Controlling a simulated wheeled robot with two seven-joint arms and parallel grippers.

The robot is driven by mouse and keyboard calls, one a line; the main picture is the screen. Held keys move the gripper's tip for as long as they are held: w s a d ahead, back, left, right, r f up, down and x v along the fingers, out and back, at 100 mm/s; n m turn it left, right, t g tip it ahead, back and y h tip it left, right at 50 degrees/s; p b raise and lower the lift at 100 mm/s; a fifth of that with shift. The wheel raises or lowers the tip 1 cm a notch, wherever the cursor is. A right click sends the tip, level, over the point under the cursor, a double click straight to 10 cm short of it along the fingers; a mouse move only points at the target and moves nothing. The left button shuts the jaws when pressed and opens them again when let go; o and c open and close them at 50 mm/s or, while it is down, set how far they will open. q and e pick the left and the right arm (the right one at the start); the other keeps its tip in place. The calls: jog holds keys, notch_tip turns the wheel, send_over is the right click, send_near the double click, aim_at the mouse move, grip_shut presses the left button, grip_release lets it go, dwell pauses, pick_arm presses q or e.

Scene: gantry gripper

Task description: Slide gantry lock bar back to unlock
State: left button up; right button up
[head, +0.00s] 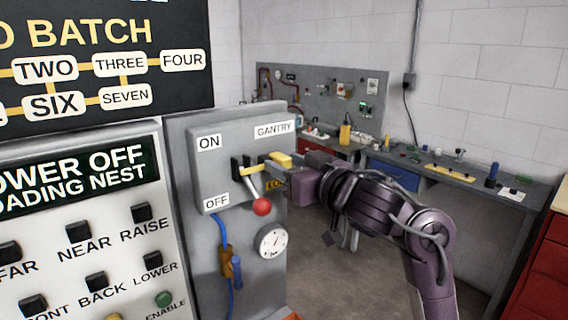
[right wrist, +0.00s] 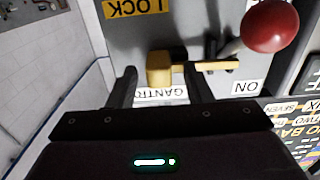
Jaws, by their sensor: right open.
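The gantry panel (head: 225,148) is a grey box marked ON, OFF and GANTRY. A yellow lock bar (head: 249,170) crosses dark brackets beside the lever with a red ball (head: 262,206), which hangs toward OFF. The bar's block-shaped yellow end (right wrist: 160,68) shows in the right wrist view. My right gripper (head: 279,170) is open, with one finger on each side of that end. Clear contact cannot be told. A yellow LOCK label (right wrist: 139,7) lies on the panel nearby, partly hidden by the gripper in the head view. My left gripper is out of view.
A button console (head: 85,225) stands left of the panel, below a black batch board (head: 100,60). A gauge (head: 271,240) and blue cable sit below the lever. A workbench (head: 455,170) and red drawers (head: 535,265) stand behind and right, with open floor between.

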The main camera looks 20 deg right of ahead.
jog(key=shift+w+a, duration=0.2)
jog(key=shift+w, duration=0.45)
grip_shut()
